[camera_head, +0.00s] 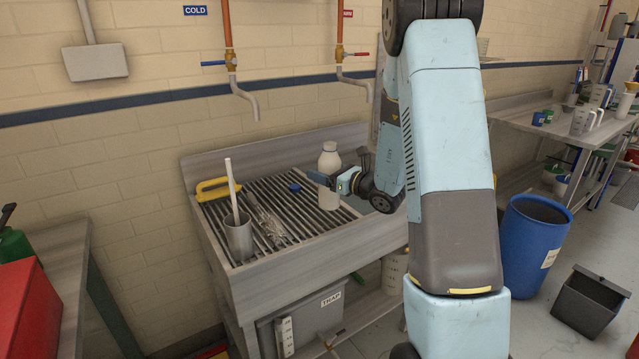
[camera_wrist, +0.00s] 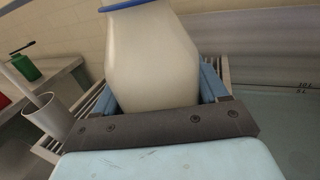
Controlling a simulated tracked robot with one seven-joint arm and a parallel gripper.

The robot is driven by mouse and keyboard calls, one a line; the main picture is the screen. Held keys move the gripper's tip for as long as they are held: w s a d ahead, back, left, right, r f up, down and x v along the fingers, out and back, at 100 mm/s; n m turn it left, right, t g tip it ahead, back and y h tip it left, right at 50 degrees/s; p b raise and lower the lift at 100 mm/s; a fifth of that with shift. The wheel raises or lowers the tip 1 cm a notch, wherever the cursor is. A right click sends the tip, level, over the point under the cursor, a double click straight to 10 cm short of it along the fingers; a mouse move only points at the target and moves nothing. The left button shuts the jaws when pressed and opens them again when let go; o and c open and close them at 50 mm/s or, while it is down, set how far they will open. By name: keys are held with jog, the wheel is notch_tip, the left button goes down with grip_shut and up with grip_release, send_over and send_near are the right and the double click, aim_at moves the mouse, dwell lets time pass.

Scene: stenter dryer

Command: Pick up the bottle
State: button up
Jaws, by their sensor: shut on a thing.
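The bottle (camera_head: 329,160) is cream-white and upright, over the right part of the slatted sink rack. My gripper (camera_head: 322,180) reaches it from the right and is shut on it, low on its body. In the wrist view the bottle (camera_wrist: 152,58) fills the middle, with a blue band near its top, and the blue fingers of my gripper (camera_wrist: 160,92) lie on both its sides. I cannot tell whether the bottle's base touches the rack.
Pipes with taps (camera_head: 231,60) hang above. A blue barrel (camera_head: 533,245) stands at right.

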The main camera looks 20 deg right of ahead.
aim_at(340, 164)
jog(key=r, duration=0.1)
jog(key=s+d+r, duration=0.2)
jog(key=shift+r, duration=0.3)
jog(key=s+d+r, duration=0.4)
jog(key=s+d, duration=0.2)
jog(key=shift+d, duration=0.35)
